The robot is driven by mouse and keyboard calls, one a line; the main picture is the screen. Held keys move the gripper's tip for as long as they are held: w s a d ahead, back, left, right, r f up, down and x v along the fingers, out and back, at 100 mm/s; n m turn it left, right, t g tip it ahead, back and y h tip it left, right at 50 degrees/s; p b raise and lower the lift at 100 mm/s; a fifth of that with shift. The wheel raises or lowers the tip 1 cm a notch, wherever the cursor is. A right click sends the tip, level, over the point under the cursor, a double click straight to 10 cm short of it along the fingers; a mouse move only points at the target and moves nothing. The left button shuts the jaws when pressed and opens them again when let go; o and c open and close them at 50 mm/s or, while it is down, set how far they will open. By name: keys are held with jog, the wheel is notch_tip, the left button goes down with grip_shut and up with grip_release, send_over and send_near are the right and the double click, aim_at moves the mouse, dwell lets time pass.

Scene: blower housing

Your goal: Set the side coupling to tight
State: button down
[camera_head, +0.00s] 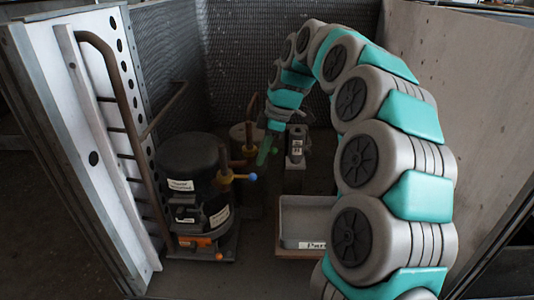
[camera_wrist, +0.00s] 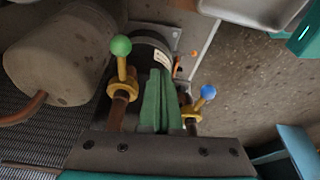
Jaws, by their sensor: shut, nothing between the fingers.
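A yellow fitting with a blue-ball lever (camera_head: 250,177) sits on a copper stub at the right of the black compressor (camera_head: 188,160). The blue ball (camera_wrist: 207,92) also shows in the wrist view, right of my fingers. A second yellow fitting with a green-ball lever (camera_wrist: 121,46) stands on a copper pipe left of the fingers. No readable label shows which one is the side coupling. My gripper (camera_head: 263,158) is shut and empty, its green fingers (camera_wrist: 160,75) lying between the two levers in the wrist view. I cannot tell whether they touch anything.
A grey cylinder (camera_wrist: 58,55) is left of the fingers. A shallow grey tray (camera_head: 305,208) lies right of the compressor. A small upright device (camera_head: 296,147) stands behind it. Copper pipes (camera_head: 120,100) run along the white left panel (camera_head: 92,140).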

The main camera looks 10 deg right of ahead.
notch_tip(320, 180, up, 9)
jog(key=w+d+p, duration=0.1)
jog(key=w+d, duration=0.1)
dwell(0.6)
jog(key=s+a+m+g+h+p, duration=0.1)
jog(key=s+a+m+p, duration=0.15)
jog(key=s, duration=0.75)
jog(key=s+a+m+h+p, duration=0.1)
jog(key=s+m, duration=0.3)
jog(key=s, duration=0.6)
jog(key=s+d+f+m+p, duration=0.1)
jog(key=s+f+m, duration=0.2)
jog(key=s, duration=0.4)
jog(key=s+d+f+m+g+h+p, duration=0.1)
jog(key=s+d+f+m, duration=0.1)
jog(key=s, duration=0.5)
jog(key=s+d+f+m+p, duration=0.1)
jog(key=s+f+m, duration=0.2)
jog(key=s, duration=0.4)
jog(key=shift+s+d+f+m+h, duration=0.25)
jog(key=shift+s+f+m+h, duration=0.1)
jog(key=shift+m, duration=0.5)
